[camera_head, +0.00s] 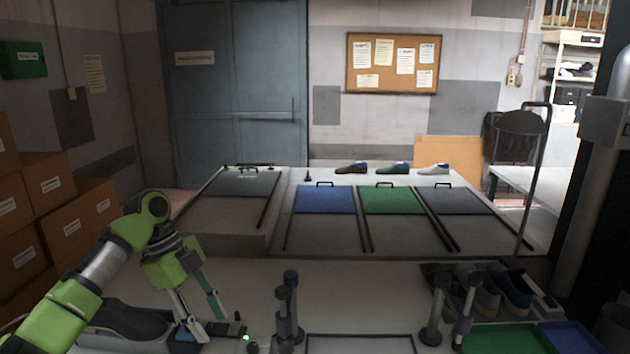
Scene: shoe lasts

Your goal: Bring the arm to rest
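My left arm, green and grey, comes in from the left. Its gripper (208,326) points down over the near table at lower left, with its two fingers apart and nothing visible held between them. A dark, shoe-shaped object (130,322) lies on the table left of the fingers. A small blue and dark device with a lit green light (245,337) is by the fingertips; whether they touch it is unclear. My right gripper is not in view.
Upright grey posts (289,305) stand right of the gripper, with more posts (434,315) farther right. Several shoes (508,290), a green tray (502,338) and a blue tray (572,338) are at lower right. Blue (325,200) and green (391,200) panels lie on the far table.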

